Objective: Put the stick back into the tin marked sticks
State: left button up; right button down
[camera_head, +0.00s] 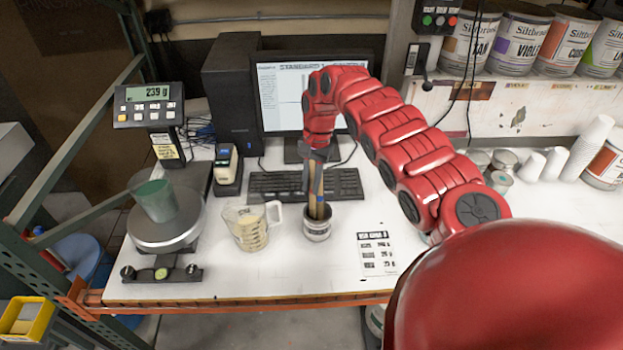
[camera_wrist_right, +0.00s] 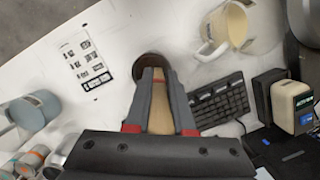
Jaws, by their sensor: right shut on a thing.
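My right gripper (camera_head: 315,186) points down above a small metal tin (camera_head: 317,232) in the middle of the table. It is shut on a pale wooden stick (camera_wrist_right: 160,112), which shows between the fingers in the right wrist view. In the head view the stick's lower part overlaps the tin's mouth; how deep it sits is hard to tell. In the right wrist view the tin's dark round opening (camera_wrist_right: 150,60) lies just past the fingertips. The tin's label is too small to read. My left gripper is not in view.
A measuring jug (camera_head: 250,230) with pale contents stands close left of the tin. A keyboard (camera_head: 340,184) lies behind it, and a printed sheet (camera_head: 376,254) lies to the right. A scale (camera_head: 165,232) bears a green cup (camera_head: 155,200). Paint cans line the right shelf.

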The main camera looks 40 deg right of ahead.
jog(key=x, duration=0.1)
jog(key=b+x, duration=0.1)
jog(key=x, duration=0.1)
jog(key=d+x, duration=0.1)
jog(key=shift+w+a+f+b, duration=0.1)
jog(key=shift+f+b, duration=0.2)
jog(key=shift+f, duration=0.15)
jog(key=c, duration=0.7)
grip_release()
